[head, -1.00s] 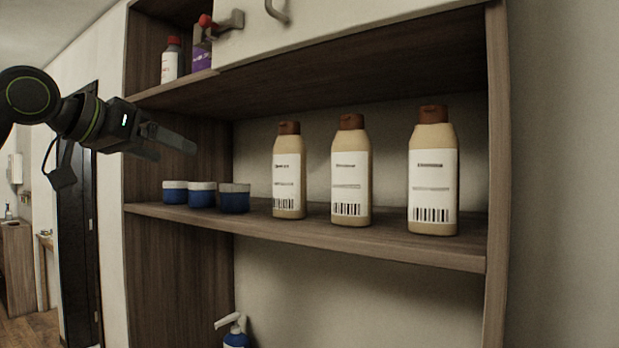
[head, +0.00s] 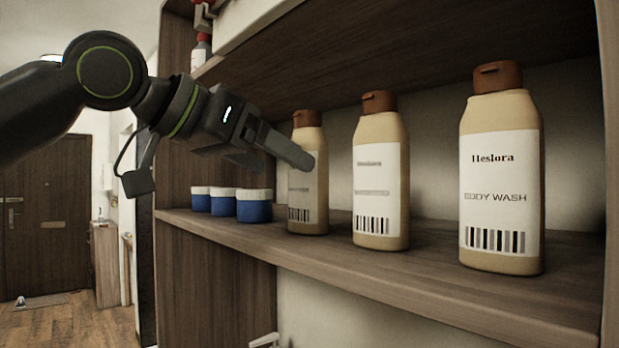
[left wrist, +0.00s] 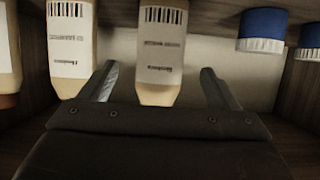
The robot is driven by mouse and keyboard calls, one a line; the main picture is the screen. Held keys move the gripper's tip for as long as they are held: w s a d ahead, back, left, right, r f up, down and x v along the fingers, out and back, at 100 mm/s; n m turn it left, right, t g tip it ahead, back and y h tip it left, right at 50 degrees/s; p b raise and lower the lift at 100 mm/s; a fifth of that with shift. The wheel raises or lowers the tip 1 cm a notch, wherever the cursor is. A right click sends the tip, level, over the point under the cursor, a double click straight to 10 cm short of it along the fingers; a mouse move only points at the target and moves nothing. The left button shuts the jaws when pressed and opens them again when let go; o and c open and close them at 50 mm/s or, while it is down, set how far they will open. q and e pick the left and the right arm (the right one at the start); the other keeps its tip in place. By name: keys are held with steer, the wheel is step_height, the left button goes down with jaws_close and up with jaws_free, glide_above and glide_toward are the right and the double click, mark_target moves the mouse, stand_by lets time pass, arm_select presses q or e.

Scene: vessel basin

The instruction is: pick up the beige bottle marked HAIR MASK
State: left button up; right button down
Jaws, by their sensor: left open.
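Three beige bottles with brown caps and white labels stand upright on the shelf. The right bottle (head: 501,180) reads BODY WASH. The labels of the middle bottle (head: 381,180) and the left bottle (head: 308,205) are too blurred to read, so I cannot tell which is HAIR MASK. My left gripper (head: 280,160) is open and empty, in front of the left bottle, with one finger covering part of it. In the left wrist view, upside down, the left bottle (left wrist: 162,55) appears between the open fingers, and the middle bottle (left wrist: 71,45) is beside it. My right gripper is not in view.
Several blue jars with white lids (head: 254,206) stand left of the bottles on the wooden shelf (head: 400,270). An upper shelf board (head: 380,50) limits height above the caps. The cabinet's right side panel (head: 611,150) stands close to the right bottle.

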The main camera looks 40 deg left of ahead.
mark_target(296, 173)
arm_select(q)
steer(key=x, duration=0.3)
steer(key=shift+w+f, duration=0.1)
steer(key=shift+w, duration=0.25)
steer(key=shift+p+x, duration=0.4)
steer(key=shift+x, duration=2.25)
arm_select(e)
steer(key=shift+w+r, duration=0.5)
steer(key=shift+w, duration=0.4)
arm_select(q)
steer(key=c, duration=1.2)
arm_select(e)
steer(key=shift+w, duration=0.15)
arm_select(q)
steer(key=shift+o, duration=0.2)
steer(key=shift+r, duration=0.3)
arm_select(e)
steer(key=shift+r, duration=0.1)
